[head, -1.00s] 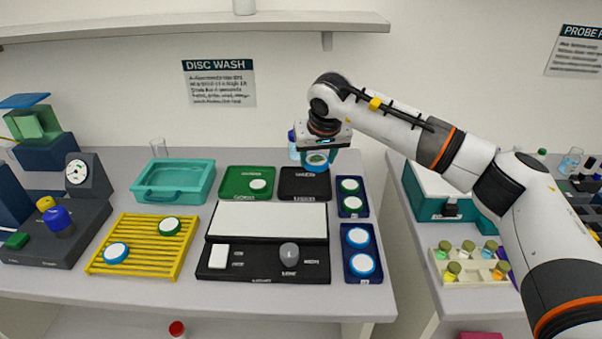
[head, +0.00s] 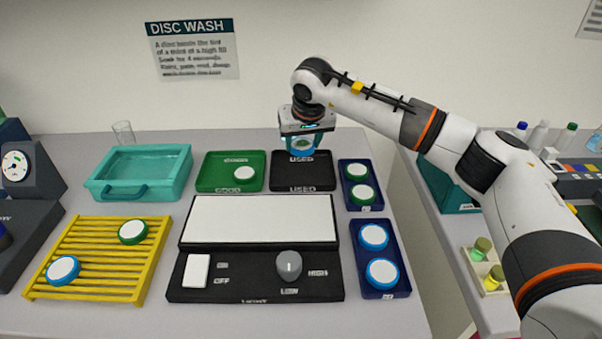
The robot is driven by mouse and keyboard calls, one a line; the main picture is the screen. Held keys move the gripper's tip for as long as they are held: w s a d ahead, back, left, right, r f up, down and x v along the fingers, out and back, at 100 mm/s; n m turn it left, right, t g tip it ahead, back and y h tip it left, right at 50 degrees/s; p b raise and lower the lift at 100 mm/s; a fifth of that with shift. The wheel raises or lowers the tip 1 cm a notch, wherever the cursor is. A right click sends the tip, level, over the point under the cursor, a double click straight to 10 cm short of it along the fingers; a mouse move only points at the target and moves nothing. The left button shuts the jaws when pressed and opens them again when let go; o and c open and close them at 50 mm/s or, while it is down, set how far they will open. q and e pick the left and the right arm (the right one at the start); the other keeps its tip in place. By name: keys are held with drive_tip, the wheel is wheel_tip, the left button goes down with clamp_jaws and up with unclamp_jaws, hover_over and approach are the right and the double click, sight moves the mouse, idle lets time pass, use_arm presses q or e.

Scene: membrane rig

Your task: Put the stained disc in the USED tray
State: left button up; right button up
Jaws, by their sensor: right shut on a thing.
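My right gripper (head: 304,147) is shut on a disc (head: 302,144) with a stained-looking face and a blue rim. The fingers partly hide the disc. They hold it above the back part of the black USED tray (head: 303,184). The tray looks empty, and the disc appears raised off it. My left gripper is not in view.
The green tray (head: 205,183) left of the USED tray holds a green-rimmed disc (head: 245,173). Blue racks (head: 380,222) with discs stand at the right. A light plate (head: 260,217), a yellow rack (head: 95,270) and a teal basin (head: 140,172) are nearby.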

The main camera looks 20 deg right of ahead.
sight(305, 151)
drive_tip(key=f, duration=0.4)
drive_tip(key=shift+s+f+p, duration=0.1)
drive_tip(key=shift+s+p, duration=0.15)
drive_tip(key=shift+p, duration=0.15)
drive_tip(key=shift+w+f+p, duration=0.1)
drive_tip(key=shift+f+p, duration=0.2)
drive_tip(key=shift+f, duration=1.9)
drive_tip(key=o, duration=0.9)
drive_tip(key=shift+f, duration=0.1)
drive_tip(key=shift+o, duration=0.2)
